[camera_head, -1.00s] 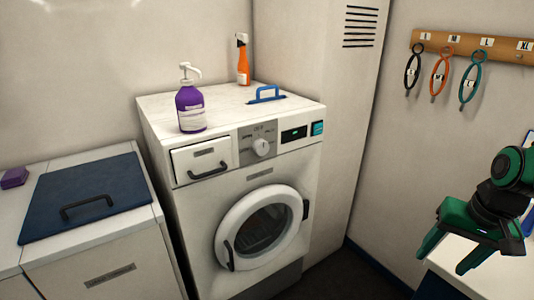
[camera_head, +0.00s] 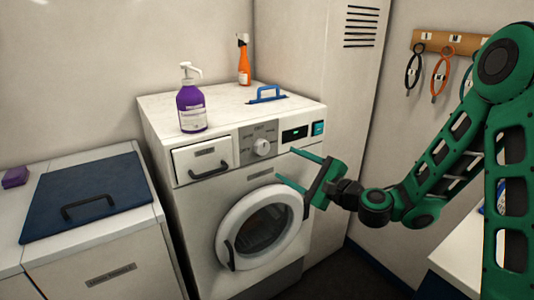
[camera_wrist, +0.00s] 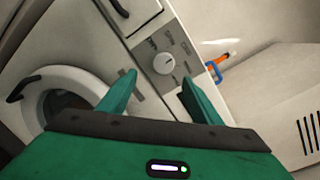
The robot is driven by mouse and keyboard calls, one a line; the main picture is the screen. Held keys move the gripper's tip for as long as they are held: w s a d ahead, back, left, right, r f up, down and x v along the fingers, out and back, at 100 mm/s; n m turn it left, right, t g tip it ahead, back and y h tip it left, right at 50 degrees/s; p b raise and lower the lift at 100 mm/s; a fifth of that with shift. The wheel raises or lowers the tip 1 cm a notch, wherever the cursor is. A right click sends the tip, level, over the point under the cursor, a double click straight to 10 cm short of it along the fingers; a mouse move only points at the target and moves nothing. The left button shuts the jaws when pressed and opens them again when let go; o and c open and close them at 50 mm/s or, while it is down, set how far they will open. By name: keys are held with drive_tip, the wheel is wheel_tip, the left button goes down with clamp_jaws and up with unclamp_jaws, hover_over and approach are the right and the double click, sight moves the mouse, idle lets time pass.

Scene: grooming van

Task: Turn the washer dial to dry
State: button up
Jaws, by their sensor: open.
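The washer (camera_head: 185,225) is white and stands against the wall, with a round door low on its front. Its white dial (camera_head: 262,147) sits on a grey panel with printed marks around it, right of the drawer. The marks are too small to read surely. In the wrist view the dial (camera_wrist: 164,63) shows beyond the fingertips, between them. My gripper (camera_head: 286,166) is open and empty, with its fingers pointing left toward the washer front. In the head view the fingertips are to the right of and a little below the dial, apart from it.
A teal button (camera_head: 318,128) is right of the display. A counter with a dark blue lid (camera_head: 85,194) is at left.

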sight(263, 149)
drive_tip(key=shift+m+t, duration=0.3)
drive_tip(key=shift+m, duration=0.1)
drive_tip(key=x, duration=1.1)
drive_tip(key=shift+w+d, duration=0.15)
drive_tip(key=shift+w, duration=0.05)
drive_tip(key=shift+c, duration=0.7)
drive_tip(key=c, duration=0.9)
drive_tip(key=shift+s, duration=0.1)
drive_tip(key=shift+f, duration=0.1)
